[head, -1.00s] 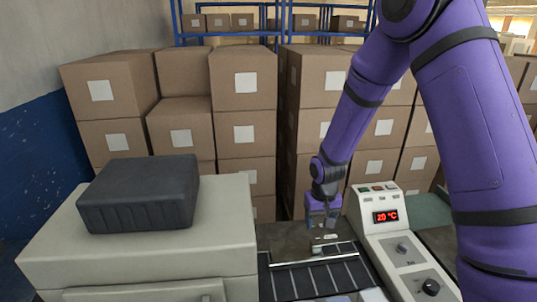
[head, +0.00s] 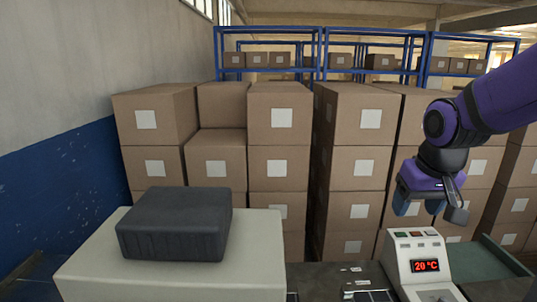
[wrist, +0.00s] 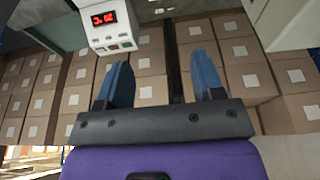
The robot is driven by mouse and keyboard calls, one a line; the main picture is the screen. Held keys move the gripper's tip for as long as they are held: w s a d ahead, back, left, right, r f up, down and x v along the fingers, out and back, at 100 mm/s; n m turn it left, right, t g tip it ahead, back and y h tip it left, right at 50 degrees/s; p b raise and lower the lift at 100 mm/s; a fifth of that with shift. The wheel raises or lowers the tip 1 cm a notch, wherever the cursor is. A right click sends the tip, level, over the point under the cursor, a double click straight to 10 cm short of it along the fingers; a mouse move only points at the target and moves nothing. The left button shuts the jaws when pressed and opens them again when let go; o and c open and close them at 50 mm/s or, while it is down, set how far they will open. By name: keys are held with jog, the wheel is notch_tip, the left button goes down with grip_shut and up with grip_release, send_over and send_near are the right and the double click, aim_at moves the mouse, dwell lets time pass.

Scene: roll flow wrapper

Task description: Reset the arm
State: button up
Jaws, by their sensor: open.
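My gripper (head: 430,205) is raised above the control box at the right of the head view, with its purple body and blue fingers pointing down. In the wrist view its two blue fingers (wrist: 162,85) stand wide apart with nothing between them. The gripper is open and empty, and touches nothing that I can see. The control box (head: 413,253) has a red display reading 20 °C and a dark knob at the bottom edge. The box also shows upside down in the wrist view (wrist: 106,36).
A grey-white cabinet (head: 90,272) with a dark grey case (head: 175,225) on top stands at the left. Stacked cartons (head: 280,125) fill the back, with blue shelving (head: 268,36) behind. A dark machine bed (head: 325,277) lies between cabinet and control box.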

jog(key=s+d+r+t, duration=0.1)
jog(key=s+r, duration=0.2)
jog(key=s, duration=0.4)
jog(key=s+d+r+t, duration=0.1)
jog(key=s+r, duration=0.3)
jog(key=s, duration=0.4)
jog(key=shift+s+r, duration=0.2)
jog(key=shift+a, duration=0.1)
